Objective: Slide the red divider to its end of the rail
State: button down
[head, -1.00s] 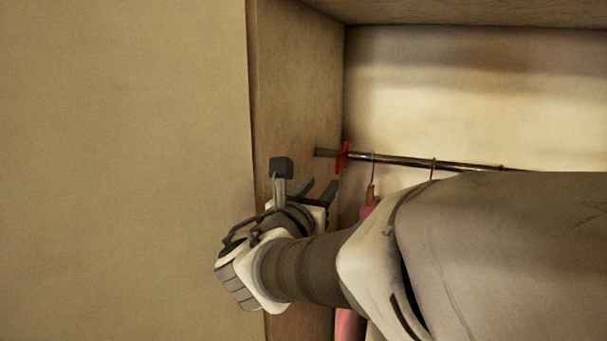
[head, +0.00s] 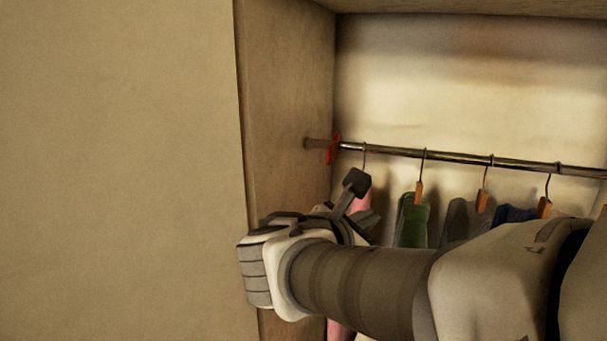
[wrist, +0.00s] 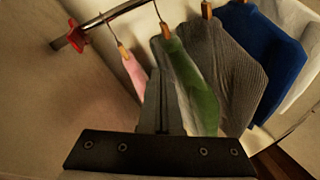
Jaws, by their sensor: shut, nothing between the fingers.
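The red divider (head: 333,150) sits on the metal rail (head: 455,157) near its left end, close to the closet's side wall. A short stretch of rail shows between the divider and the wall. In the wrist view the divider (wrist: 76,36) is at the upper left. My gripper (head: 368,220) is below and to the right of the divider, apart from it and from the rail. In the wrist view my shut, empty fingers (wrist: 162,92) point up toward the hanging clothes.
A pink garment (wrist: 132,72) hangs nearest the divider. To its right are a green garment (wrist: 194,84), a grey one (wrist: 225,66) and a blue one (wrist: 262,48). The wooden side wall (head: 285,110) stands at left. The space above the rail is clear.

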jog(key=s+d+f+m+g+y, duration=0.2)
jog(key=s+d+f+m+g, duration=0.45)
jog(key=s+m, duration=0.45)
jog(key=s+a+f+m+y, duration=0.3)
jog(key=s+a+m+y, duration=0.3)
jog(key=m, duration=0.7)
jog(key=w+d+r+m+t+p, duration=0.1)
jog(key=w+d+r+t+p, duration=0.3)
jog(key=w+d+r+p, duration=0.55)
jog(key=w+d+r+m+t+h+p, duration=0.2)
jog(key=w+d+r+t+h+p, duration=0.3)
jog(key=d+r, duration=0.8)
jog(key=m+t+y+p, duration=0.3)
jog(key=m+y, duration=0.7)
jog(key=y, duration=0.3)
send_near(333, 153)
jog(key=w+d, duration=0.2)
jog(key=w, duration=0.2)
jog(key=a, duration=0.1)
jog(key=w+a, duration=0.1)
jog(key=a, duration=0.1)
jog(key=shift+w+r+g, duration=0.2)
jog(key=shift+g, duration=0.05)
jog(key=shift+w+a, duration=0.2)
jog(key=shift+a, duration=0.3)
